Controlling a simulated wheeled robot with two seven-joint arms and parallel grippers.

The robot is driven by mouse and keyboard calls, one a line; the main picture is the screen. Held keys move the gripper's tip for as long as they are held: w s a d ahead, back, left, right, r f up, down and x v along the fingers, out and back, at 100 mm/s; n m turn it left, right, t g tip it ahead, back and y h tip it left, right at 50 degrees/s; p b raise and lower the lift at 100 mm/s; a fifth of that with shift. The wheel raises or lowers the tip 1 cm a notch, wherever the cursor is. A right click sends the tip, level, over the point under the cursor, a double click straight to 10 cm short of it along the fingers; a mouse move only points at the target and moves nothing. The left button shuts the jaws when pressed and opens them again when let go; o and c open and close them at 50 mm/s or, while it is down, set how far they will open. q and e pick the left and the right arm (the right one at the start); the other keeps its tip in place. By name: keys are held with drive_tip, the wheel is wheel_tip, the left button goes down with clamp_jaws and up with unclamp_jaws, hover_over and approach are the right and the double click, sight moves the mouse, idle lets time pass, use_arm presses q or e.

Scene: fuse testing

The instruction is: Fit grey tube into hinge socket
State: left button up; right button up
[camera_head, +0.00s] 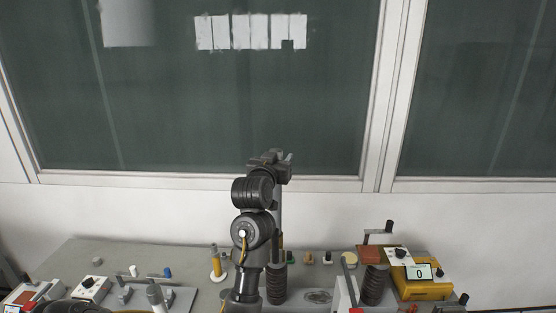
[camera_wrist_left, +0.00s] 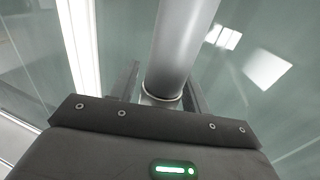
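My left gripper (camera_head: 277,160) is raised high in front of the window, well above the bench. In the left wrist view a smooth grey tube (camera_wrist_left: 183,45) stands between its two fingers (camera_wrist_left: 163,90), which are closed about it; a collar shows at the tube's near end. In the head view a grey upright strip (camera_head: 278,212) below the gripper, partly behind the arm, may be this tube. A grey plate (camera_head: 180,298) with small posts and fittings lies at the front left of the bench. I cannot tell which fitting is the hinge socket. My right gripper is not in view.
Dark ribbed cylinders (camera_head: 375,284) and a yellow meter (camera_head: 424,290) reading 0 stand on the right of the bench. A white switch box (camera_head: 92,289) is at the left. Several small parts line the back.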

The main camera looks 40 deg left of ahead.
use_arm(q)
drive_tip(key=shift+o, duration=1)
drive_tip(key=shift+s+d, duration=0.1)
drive_tip(key=shift+s, duration=0.1)
drive_tip(key=p+v, duration=0.2)
drive_tip(key=v, duration=0.8)
drive_tip(key=shift+s, duration=0.2)
